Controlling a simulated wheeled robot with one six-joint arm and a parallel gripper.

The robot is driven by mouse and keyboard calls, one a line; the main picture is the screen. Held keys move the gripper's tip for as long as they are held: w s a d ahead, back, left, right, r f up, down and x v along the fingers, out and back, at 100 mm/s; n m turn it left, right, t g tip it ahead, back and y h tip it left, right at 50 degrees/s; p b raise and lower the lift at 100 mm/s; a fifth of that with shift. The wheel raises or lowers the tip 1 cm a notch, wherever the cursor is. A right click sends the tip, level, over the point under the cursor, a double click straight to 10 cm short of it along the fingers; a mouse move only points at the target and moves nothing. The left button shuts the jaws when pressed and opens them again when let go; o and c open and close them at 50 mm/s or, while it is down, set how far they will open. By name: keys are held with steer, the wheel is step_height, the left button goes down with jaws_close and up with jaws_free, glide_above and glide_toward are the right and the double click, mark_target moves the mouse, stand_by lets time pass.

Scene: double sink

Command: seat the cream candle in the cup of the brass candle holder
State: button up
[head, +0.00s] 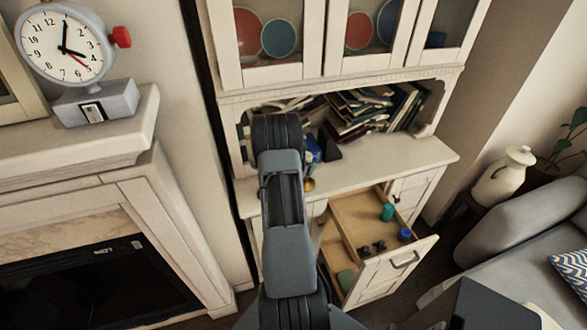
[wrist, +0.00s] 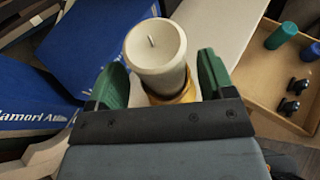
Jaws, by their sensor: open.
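The cream candle (wrist: 156,62) shows in the wrist view, wick end toward the camera. It stands between the two green fingers of my gripper (wrist: 162,72), which is open, with a gap visible on the right side. Brass-coloured metal of the candle holder (wrist: 184,94) shows directly below and around the candle's lower end. The candle looks to be at the cup, but its base is hidden, so how deep it sits cannot be told. In the head view, my arm hides the candle; a small brass spot (head: 309,184) shows beside the arm on the cabinet counter.
Blue books or boxes (wrist: 40,95) lie close left of the gripper in the wrist view. An open drawer (head: 358,215) below the counter holds a teal cylinder (head: 387,212), a blue cylinder (head: 404,234) and small dark items. The counter's right part (head: 400,157) is clear.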

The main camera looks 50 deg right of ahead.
steer(key=b+v, duration=0.2)
steer(key=v, duration=0.8)
steer(key=shift+a+f, duration=0.1)
steer(key=shift+s, duration=0.1)
